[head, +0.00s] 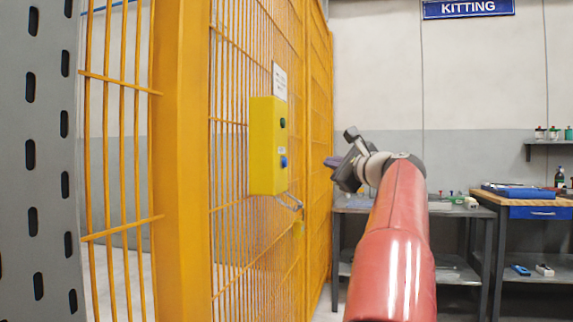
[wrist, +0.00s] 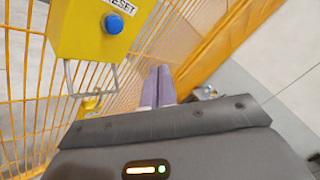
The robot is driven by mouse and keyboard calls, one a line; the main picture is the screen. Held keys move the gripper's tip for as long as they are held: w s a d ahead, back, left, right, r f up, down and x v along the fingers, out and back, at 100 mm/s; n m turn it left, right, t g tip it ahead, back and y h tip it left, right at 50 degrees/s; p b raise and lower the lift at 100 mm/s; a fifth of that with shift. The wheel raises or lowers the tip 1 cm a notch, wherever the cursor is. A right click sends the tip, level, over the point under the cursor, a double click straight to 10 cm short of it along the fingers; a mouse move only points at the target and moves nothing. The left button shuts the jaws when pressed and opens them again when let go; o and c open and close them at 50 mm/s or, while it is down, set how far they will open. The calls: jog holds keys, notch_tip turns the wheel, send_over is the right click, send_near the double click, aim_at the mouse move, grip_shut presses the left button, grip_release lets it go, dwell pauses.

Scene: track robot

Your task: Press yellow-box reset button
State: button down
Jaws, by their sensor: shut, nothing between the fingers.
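The yellow box (head: 264,150) is mounted on the orange mesh fence, with a dark green button (head: 282,123) above and the blue reset button (head: 283,162) below. In the wrist view the yellow box (wrist: 85,28) is at the upper left. The blue button (wrist: 113,24) shows there under a RESET label (wrist: 121,5). My gripper (head: 328,162) is to the right of the box, apart from it, at about the blue button's height in the head view. In the wrist view its purple fingers (wrist: 159,72) are shut together and empty, below and right of the button.
The orange fence (head: 240,235) runs along the left and behind the box. A metal shackle with a yellow padlock (wrist: 90,103) hangs under the box. A grey bench (head: 350,207) and a wooden-topped workbench (head: 500,198) stand at the right.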

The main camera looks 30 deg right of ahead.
jog(key=w+a, duration=0.5)
jog(key=w, duration=0.1)
dwell(2.1)
jog(key=shift+w+a, duration=0.25)
jog(key=shift+w+a+p, duration=0.35)
jog(key=shift+w, duration=0.05)
dwell(1.0)
jog(key=shift+s+d, duration=0.1)
jog(key=shift+s, duration=0.05)
jog(key=shift+s+d, duration=0.5)
jog(key=shift+s, duration=0.05)
jog(key=shift+s+d, duration=1.65)
jog(key=shift+s, duration=0.25)
